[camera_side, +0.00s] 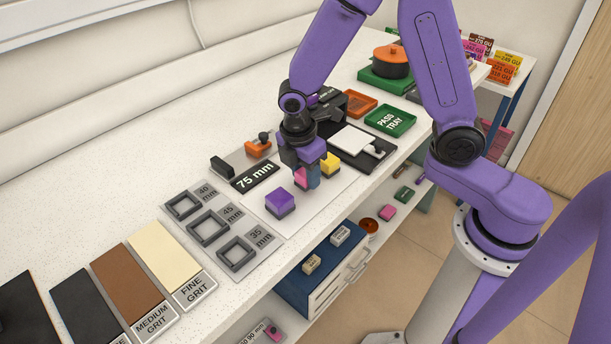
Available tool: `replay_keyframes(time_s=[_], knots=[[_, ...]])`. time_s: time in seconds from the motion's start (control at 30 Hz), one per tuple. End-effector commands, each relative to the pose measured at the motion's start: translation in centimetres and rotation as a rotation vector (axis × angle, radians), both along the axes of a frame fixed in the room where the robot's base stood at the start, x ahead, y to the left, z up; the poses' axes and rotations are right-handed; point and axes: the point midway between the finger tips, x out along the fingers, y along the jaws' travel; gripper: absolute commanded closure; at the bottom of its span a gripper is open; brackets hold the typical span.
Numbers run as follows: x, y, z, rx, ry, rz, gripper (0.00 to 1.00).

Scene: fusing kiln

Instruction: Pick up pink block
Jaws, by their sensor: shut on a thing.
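The pink block (300,178) is near the middle of the side view, at the work area on the white bench. My gripper (306,172) points down over it and is shut on the pink block. A gripper finger covers part of the block. I cannot tell whether the block still touches the surface below.
A purple block (280,203) stands just left of my gripper, and a yellow block (330,162) just right. Grey square frames (208,229) lie to the left. A black plate with a white sheet (352,139) and a green pass tray (390,121) lie to the right.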

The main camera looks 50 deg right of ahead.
Motion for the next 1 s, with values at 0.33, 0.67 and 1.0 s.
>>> replay_keyframes(time_s=[0.33,0.67,1.0], knots=[[-2.4,-0.5,4.8,0.005,-0.006,0.002,0.92],[-7.0,-1.7,8.7,0.004,-0.004,0.004,0.92],[-11.6,-2.9,10.7,0.004,-0.003,0.002,0.92]])
